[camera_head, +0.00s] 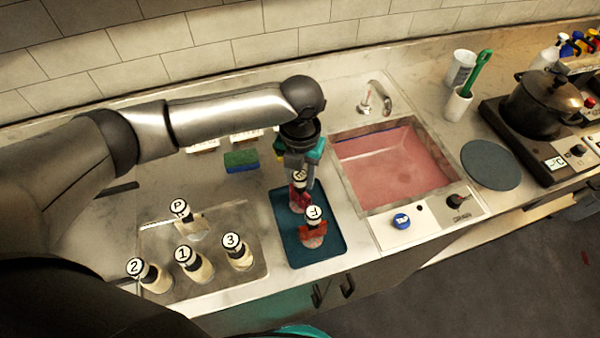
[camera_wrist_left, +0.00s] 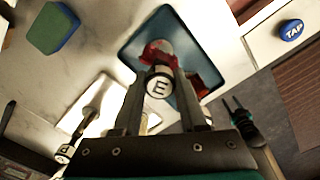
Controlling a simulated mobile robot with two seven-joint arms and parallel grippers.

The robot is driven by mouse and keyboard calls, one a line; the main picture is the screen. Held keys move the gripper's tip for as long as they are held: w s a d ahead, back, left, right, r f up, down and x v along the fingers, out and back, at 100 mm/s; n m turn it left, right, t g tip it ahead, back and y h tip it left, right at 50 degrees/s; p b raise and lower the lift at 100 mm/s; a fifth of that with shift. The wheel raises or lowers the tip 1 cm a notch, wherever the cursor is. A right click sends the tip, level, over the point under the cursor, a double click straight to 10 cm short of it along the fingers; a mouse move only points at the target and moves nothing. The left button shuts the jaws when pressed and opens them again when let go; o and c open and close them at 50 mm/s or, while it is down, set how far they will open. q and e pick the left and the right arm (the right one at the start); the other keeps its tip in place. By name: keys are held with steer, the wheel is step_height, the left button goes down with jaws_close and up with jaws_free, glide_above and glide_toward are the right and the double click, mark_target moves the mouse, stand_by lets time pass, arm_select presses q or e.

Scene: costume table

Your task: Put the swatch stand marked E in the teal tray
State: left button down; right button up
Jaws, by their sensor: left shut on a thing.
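My left gripper (camera_head: 300,173) points down over the teal tray (camera_head: 326,256) and is shut on the swatch stand marked E (camera_head: 298,196). In the left wrist view, the stand's round white E cap (camera_wrist_left: 158,86) shows between the two fingers, with its red swatch and pale base beyond. The stand is within the outline of the teal tray (camera_wrist_left: 136,38); I cannot tell whether its base touches the tray floor. A stand marked F (camera_head: 313,228) with a red-brown swatch stands in the tray's near part. My right gripper is not in view.
A green-blue sponge (camera_head: 241,161) lies behind. A pink sink (camera_head: 392,165) and blue TAP button (camera_head: 401,221) are at right.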

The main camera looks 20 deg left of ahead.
arm_select(q)
steer(key=shift+f, duration=0.1)
jaws_free()
stand_by(0.8)
step_height(320, 180, up, 7)
steer(key=p, duration=0.7)
steer(key=shift+p, duration=0.35)
stand_by(0.4)
